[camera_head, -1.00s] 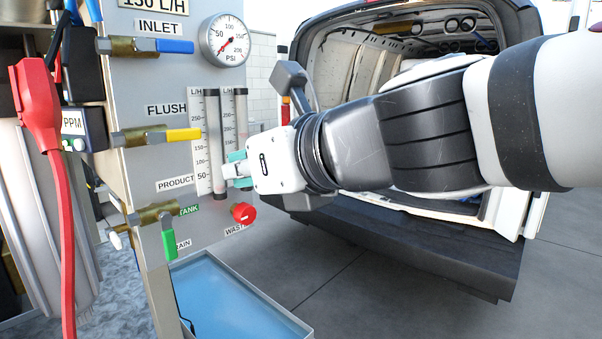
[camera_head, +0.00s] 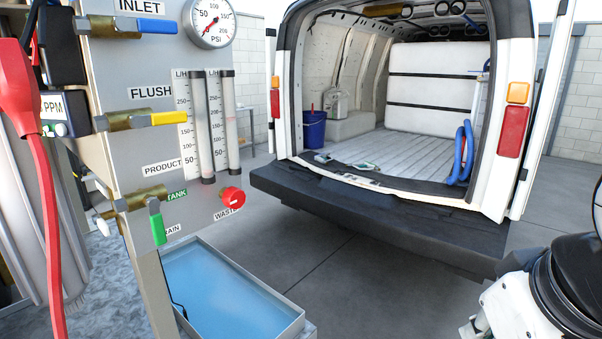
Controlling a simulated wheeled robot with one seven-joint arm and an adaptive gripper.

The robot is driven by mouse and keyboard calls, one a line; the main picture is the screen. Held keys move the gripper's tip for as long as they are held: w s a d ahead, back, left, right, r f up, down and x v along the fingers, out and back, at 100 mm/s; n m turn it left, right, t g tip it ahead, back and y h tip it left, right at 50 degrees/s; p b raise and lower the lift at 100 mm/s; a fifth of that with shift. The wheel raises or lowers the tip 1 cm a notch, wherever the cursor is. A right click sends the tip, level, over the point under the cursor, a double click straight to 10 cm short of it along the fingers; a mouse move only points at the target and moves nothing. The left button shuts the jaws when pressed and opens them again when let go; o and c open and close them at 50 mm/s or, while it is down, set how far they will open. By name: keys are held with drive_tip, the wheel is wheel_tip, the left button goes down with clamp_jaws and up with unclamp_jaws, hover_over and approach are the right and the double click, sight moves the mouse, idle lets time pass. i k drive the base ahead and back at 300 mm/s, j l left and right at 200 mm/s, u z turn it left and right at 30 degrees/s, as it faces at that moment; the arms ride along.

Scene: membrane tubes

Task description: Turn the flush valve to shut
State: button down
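The flush valve has a brass body (camera_head: 122,122) and a yellow lever (camera_head: 169,118), under the FLUSH label (camera_head: 150,92) on the grey panel. The lever lies roughly level, in line with the body, pointing right. My gripper (camera_head: 474,326) is at the bottom right corner, partly cut off by the frame edge, well away from the panel. Its fingers are too little visible to tell whether they are open or shut. Nothing touches the yellow lever.
The inlet valve's blue lever (camera_head: 157,26) is above, and the drain valve's green lever (camera_head: 157,222) is below. A red waste knob (camera_head: 232,196), two flow tubes (camera_head: 228,125) and a pressure gauge (camera_head: 209,22) share the panel. A blue tray (camera_head: 222,292) lies below. An open van (camera_head: 400,210) stands behind.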

sight(164, 118)
drive_tip(key=u, duration=1.05)
